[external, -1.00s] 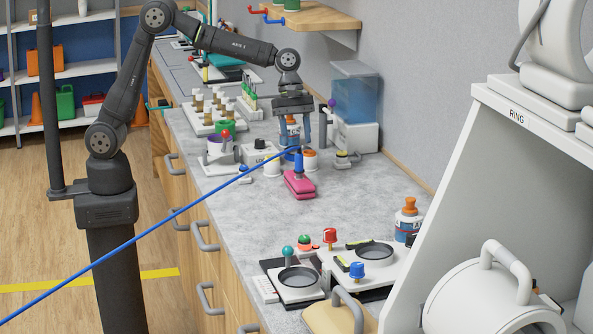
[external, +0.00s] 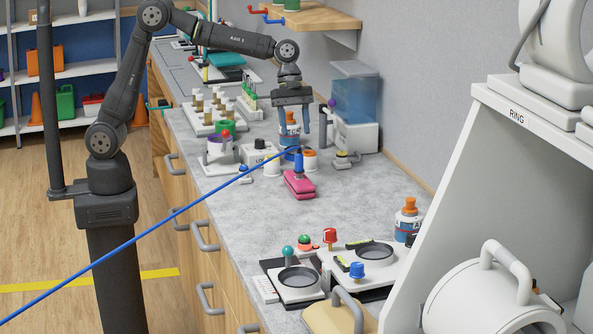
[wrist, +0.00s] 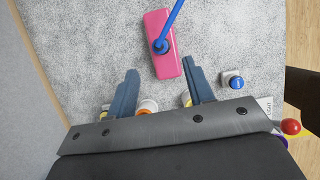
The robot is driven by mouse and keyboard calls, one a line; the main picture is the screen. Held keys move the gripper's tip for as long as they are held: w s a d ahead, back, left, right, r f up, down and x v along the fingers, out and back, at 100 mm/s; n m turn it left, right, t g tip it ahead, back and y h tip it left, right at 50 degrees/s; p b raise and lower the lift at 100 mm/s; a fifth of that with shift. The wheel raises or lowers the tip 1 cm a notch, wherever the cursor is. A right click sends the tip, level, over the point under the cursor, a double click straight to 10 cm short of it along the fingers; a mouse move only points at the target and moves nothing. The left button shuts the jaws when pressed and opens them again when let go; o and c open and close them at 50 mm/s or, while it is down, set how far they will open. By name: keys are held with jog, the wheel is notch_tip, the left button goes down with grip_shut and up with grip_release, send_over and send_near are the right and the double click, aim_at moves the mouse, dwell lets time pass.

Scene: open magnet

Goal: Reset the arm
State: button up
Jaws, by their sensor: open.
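My gripper (external: 295,128) is open, its two fingers pointing down over the back half of the grey counter (external: 235,205). In the external view its fingers overlap an orange-capped bottle (external: 289,130) with a blue label; I cannot tell whether they touch it. In the wrist view the fingers of my gripper (wrist: 163,70) are spread wide, with no object held between the tips. Beyond them lies a pink block (wrist: 159,25) with a blue peg on it. The same pink block (external: 299,185) lies in front of my gripper in the external view.
A blue line crosses the external view towards the pink block. White and orange cups (external: 310,159), a white box (external: 260,155) and a vial rack (external: 206,116) crowd around my gripper. A water tank (external: 354,98) stands right by the wall. The middle counter is fairly clear.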

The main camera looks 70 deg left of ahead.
aim_at(299, 150)
jog(key=x, duration=1)
jog(key=shift+a+f, duration=0.1)
jog(key=shift+f, duration=0.1)
notch_tip(299, 150, up, 3)
jog(key=shift+r, duration=0.75)
